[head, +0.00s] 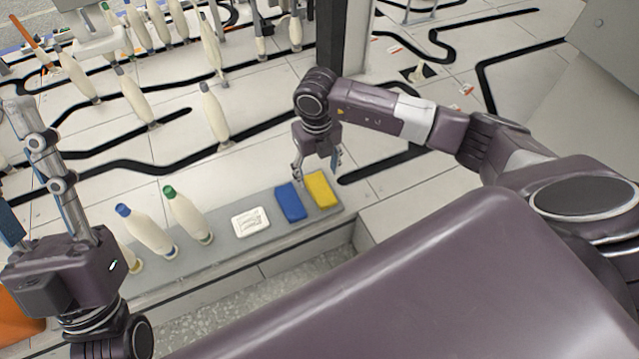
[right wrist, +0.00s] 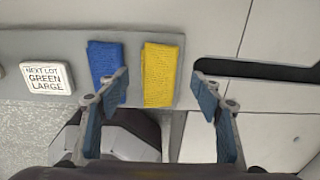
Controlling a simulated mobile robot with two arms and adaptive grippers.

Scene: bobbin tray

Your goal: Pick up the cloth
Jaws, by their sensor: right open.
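A yellow cloth (head: 321,190) and a blue cloth (head: 291,202) lie flat side by side at the right end of a grey ledge. Both also show in the right wrist view, the yellow cloth (right wrist: 159,76) in the middle and the blue cloth (right wrist: 104,60) left of it. My right gripper (head: 317,168) is open and empty above the cloths. In the right wrist view its fingers (right wrist: 160,82) stand apart, the yellow cloth between them and the left finger overlapping the blue cloth. My left gripper (head: 45,190) is at the left edge, its jaw state unclear.
A white sign (head: 250,222) lies left of the blue cloth; it reads "NEXT LOT GREEN LARGE" in the right wrist view. A green-topped bobbin (head: 188,215) and a blue-topped bobbin (head: 146,231) stand further left. Several bobbins stand behind. A dark post (head: 329,40) rises behind my right gripper.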

